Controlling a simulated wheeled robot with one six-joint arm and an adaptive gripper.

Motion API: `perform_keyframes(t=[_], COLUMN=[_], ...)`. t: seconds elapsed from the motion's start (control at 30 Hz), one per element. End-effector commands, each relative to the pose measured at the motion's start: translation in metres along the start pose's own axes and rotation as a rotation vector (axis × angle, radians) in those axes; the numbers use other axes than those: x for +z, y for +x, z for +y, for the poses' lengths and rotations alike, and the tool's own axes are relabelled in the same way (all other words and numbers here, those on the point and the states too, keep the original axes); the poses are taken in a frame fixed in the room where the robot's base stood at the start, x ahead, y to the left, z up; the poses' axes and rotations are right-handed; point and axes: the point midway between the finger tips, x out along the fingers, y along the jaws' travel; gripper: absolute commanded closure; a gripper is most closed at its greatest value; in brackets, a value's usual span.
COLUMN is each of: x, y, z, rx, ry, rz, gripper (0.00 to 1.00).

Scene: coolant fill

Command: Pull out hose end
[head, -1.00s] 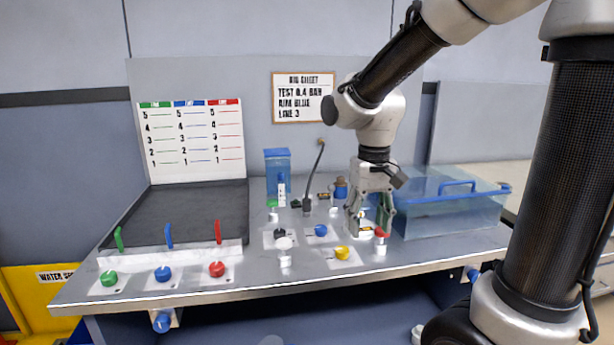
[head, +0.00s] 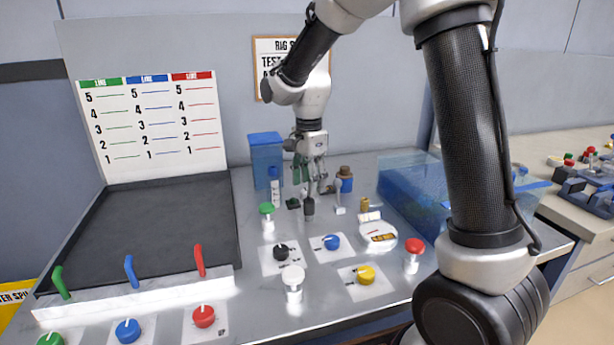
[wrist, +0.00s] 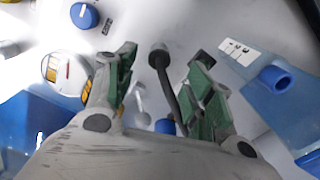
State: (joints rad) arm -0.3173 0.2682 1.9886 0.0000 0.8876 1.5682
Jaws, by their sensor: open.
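The dark hose (wrist: 168,85) shows in the wrist view, running from a round dark fitting (wrist: 158,56) back between the two green-padded fingers. My gripper (wrist: 166,72) is open, with one finger on each side of the hose and visible space to both. In the head view my gripper (head: 311,183) points down above the hose's black base (head: 309,209), which stands on the bench. The gripper hides most of the hose there. I cannot clearly make out its free end.
A blue container (head: 266,158) and a marked tube (head: 274,185) stand left of my gripper. A clear blue tank (head: 400,185) lies farther right. Knobs and valves fill the front; the black tray (head: 150,225) is empty.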

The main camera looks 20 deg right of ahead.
Motion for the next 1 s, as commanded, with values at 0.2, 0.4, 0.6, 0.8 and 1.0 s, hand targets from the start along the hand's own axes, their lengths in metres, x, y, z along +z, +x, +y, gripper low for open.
perform_keyframes(t=[0.2,0.4,0.6,0.8,1.0], x=[0.000,0.000,0.000,0.000,0.000], y=[0.001,0.019,0.052,0.074,0.079], z=[0.000,0.000,0.001,0.000,0.000], rx=[-0.003,0.000,0.001,0.000,-0.003], ry=[0.142,0.167,0.165,0.164,0.164], rz=[0.000,0.000,0.000,0.000,0.000], gripper=[0.47,0.47,0.47,0.47,0.47])
